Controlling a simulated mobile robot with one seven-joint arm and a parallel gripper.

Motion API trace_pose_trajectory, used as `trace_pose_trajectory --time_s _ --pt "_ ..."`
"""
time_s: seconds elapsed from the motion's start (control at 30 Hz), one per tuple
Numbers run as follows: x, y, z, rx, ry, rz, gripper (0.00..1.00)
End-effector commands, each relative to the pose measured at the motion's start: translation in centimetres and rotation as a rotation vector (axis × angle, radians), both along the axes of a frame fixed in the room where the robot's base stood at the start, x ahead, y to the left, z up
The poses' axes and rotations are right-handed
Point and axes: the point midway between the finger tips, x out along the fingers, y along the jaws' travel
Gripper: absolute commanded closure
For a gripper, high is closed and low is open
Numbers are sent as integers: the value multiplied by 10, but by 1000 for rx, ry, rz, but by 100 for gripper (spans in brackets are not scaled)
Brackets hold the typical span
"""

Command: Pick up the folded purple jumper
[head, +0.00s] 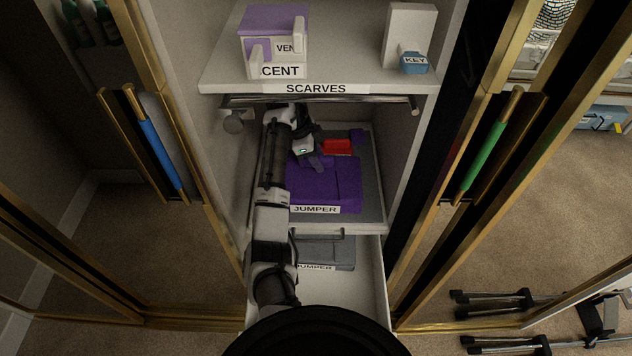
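The folded purple jumper (325,184) lies on a shelf inside the open wardrobe, in the middle of the head view. A white label reading JUMPER (315,210) is at its front edge. My arm reaches into the compartment along its left side. My gripper (312,163) is over the jumper's back left part, pointing down. Whether its fingers touch the cloth or are open or shut is too small and dark to tell. A small red item (337,147) lies behind the jumper, to the right of my gripper.
A rail (345,102) and the SCARVES shelf (350,88) with a purple box (275,30) and KEY item (413,63) are above. Below, an open drawer (370,285) holds a grey jumper (335,253). Open mirrored doors with blue (160,152) and green (480,160) handles flank the compartment.

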Motion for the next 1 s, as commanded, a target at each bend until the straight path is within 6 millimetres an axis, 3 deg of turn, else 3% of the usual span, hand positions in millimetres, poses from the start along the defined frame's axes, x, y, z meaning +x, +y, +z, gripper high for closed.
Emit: trace_pose_trajectory --time_s 0.03,0.3,0.77,1.0 --pt "0 0 0 0 0 0 68" --pt "0 0 0 0 0 0 100" --pt "0 0 2 0 -1 -1 100" --pt "0 0 20 0 -1 -1 100"
